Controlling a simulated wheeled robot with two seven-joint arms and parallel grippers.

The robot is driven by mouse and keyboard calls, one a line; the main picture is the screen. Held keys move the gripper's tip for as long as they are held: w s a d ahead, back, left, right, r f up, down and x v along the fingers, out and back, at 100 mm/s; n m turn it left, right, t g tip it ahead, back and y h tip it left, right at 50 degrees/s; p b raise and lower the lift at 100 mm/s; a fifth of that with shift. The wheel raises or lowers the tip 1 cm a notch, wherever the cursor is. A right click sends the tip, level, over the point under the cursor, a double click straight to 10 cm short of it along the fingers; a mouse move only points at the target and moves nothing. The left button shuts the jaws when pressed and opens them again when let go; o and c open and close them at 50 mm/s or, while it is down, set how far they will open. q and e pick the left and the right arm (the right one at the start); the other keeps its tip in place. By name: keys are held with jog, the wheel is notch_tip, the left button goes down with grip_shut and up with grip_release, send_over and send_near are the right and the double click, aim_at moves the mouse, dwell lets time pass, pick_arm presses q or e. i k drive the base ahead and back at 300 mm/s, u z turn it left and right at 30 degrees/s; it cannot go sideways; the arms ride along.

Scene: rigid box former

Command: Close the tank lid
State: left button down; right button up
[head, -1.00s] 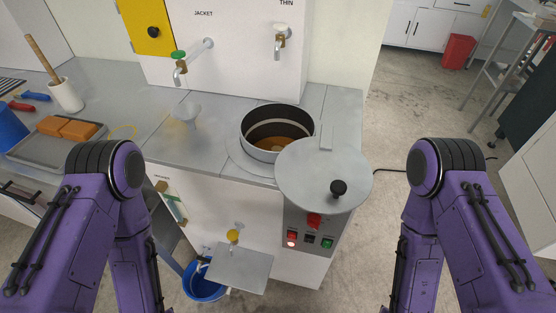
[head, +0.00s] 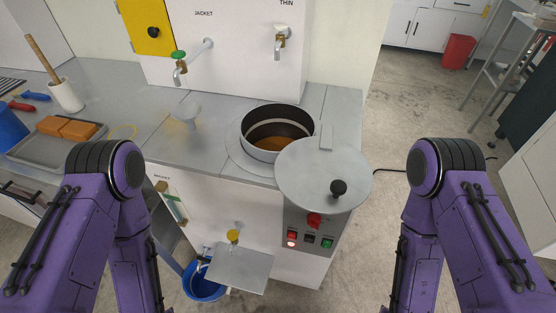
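The tank (head: 253,147) is a round metal pot set in the grey counter, with brown liquid inside. Its lid (head: 305,180) is a flat grey disc with a black knob (head: 338,187). The lid is swung to the front right and overhangs the counter's front above the control panel, so most of the tank's mouth is uncovered. A short bracket (head: 326,138) stands at the lid's back edge. Both my purple arms hang at the left and right of the view, and neither gripper is in view.
A green-handled JACKET tap (head: 180,66) and a THIN tap (head: 280,42) stick out above the counter. Below are a panel with a red knob (head: 314,220), a small shelf (head: 238,270) and a blue bucket (head: 203,284).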

aim_at(324, 174)
jog(key=k, duration=1)
jog(key=z, duration=1.55)
jog(key=i, duration=0.9)
jog(key=u, duration=1.65)
